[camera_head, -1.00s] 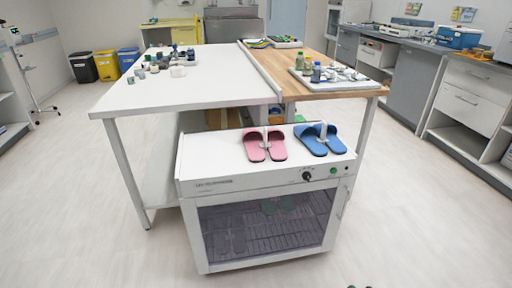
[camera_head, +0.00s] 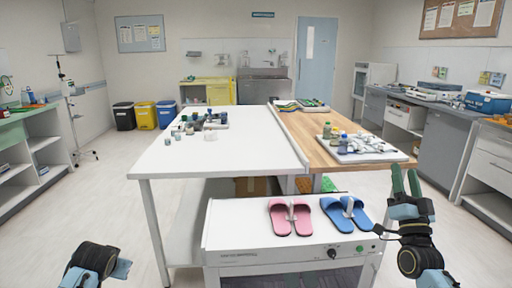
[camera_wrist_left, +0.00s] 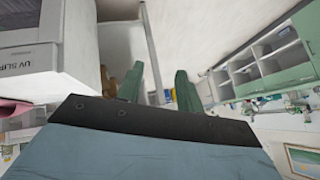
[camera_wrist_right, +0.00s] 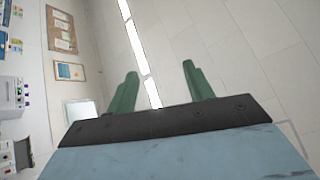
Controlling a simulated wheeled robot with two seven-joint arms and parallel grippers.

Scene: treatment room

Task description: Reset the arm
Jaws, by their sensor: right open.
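My right gripper (camera_head: 405,178) points upward at the right of the head view, with its two green fingers apart and nothing between them. It also shows open and empty in the right wrist view (camera_wrist_right: 160,90). A part of my left arm (camera_head: 95,262) shows at the lower left of the head view; its fingers cannot be made out there. In the left wrist view my left gripper (camera_wrist_left: 158,88) has its green fingers apart with nothing held. Both grippers are clear of the slippers and the cabinet in the head view.
A white slipper cabinet (camera_head: 235,243) stands close in front, with pink slippers (camera_head: 279,218) and blue slippers (camera_head: 336,213) on top. Behind it is a white table (camera_head: 240,150) with a wooden section (camera_head: 365,143) carrying a loaded tray. Open floor (camera_head: 110,210) lies to the left.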

